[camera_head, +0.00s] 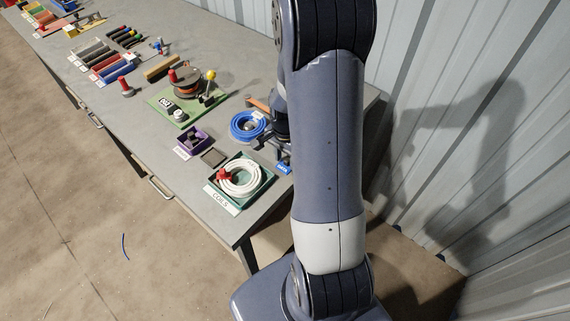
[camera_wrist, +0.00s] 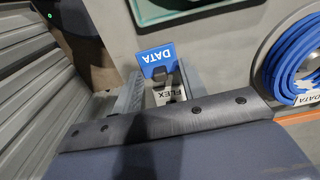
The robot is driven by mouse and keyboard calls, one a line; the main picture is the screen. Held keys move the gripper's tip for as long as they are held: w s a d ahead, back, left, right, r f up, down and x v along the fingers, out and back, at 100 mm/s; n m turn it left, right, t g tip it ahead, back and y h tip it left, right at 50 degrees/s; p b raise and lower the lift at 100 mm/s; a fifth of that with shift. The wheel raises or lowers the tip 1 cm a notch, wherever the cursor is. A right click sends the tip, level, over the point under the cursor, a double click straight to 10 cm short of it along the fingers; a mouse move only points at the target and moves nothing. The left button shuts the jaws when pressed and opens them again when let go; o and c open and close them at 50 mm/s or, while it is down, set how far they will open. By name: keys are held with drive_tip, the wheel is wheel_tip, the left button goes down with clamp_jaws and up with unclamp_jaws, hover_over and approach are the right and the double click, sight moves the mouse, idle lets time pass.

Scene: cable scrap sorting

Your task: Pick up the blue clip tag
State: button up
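The blue clip tag (camera_wrist: 155,58), printed DATA in white, sits near the middle of the wrist view with a dark clip part below it. In the head view it is a small blue patch (camera_head: 283,169) by the table's right edge. My gripper (camera_wrist: 159,88) has its two grey fingers apart, one on each side of the tag's lower part. I cannot tell whether they touch it. In the head view my arm hides part of the gripper.
A green tray (camera_head: 213,189) labelled COILS holds a white coil (camera_head: 240,178) with a red clip. A blue coil (camera_head: 247,125) with a white DATA tag lies beside my gripper. A purple box (camera_head: 191,143) stands farther left. A corrugated wall (camera_head: 450,100) is close on the right.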

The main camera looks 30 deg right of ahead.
clamp_jaws()
drive_tip(key=shift+r, duration=0.15)
